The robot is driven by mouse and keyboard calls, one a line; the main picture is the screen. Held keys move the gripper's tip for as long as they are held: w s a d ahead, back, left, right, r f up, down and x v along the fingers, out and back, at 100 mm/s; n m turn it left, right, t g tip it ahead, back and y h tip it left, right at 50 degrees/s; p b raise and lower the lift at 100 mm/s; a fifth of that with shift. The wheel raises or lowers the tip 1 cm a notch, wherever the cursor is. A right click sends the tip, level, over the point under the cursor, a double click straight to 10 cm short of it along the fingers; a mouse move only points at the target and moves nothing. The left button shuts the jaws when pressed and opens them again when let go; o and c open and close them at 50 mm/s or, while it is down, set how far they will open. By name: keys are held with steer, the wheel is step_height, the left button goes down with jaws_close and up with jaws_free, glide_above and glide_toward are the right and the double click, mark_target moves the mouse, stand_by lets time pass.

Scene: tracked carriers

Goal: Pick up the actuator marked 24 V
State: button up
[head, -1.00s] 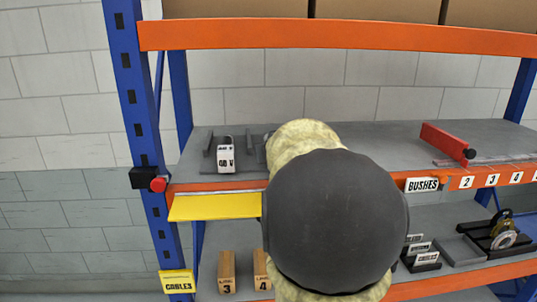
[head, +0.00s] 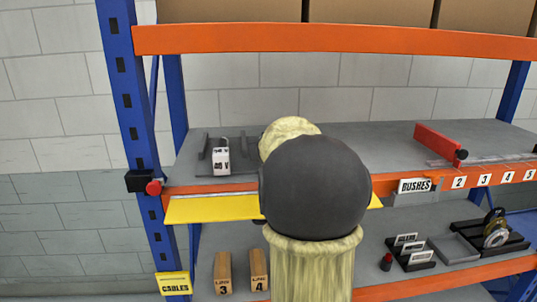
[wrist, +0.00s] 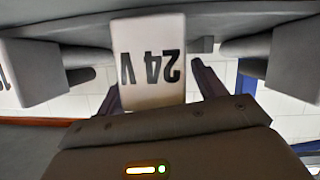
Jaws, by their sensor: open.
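The actuator marked 24 V (wrist: 150,62) shows in the wrist view as a pale block with its label upside down. My gripper (wrist: 152,84) is open, with one dark finger on each side of the lower part of that block in the picture. I cannot tell whether either finger touches it. In the head view my own arm hides the gripper and this actuator. Another white-faced actuator (head: 221,160), whose label seems to read 40 V or 48 V, stands in a dark holder (head: 203,156) on the middle shelf at the left.
Grey blocks (wrist: 30,72) flank the actuator in the wrist view. A blue upright (head: 130,110) with a red button (head: 153,188) bounds the rack at left. An orange beam (head: 330,38) crosses above. A red bar (head: 437,142) lies on the shelf at right.

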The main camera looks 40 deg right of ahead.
jaws_close()
steer(key=shift+r, duration=0.15)
stand_by(0.4)
step_height(320, 180, up, 8)
steer(key=p, duration=0.5)
steer(key=shift+w+r+p, duration=0.1)
steer(key=shift+r+p, duration=0.1)
steer(key=shift+p, duration=0.2)
steer(key=shift+r+p, duration=0.35)
steer(key=shift+r, duration=0.45)
steer(key=shift+d, duration=0.1)
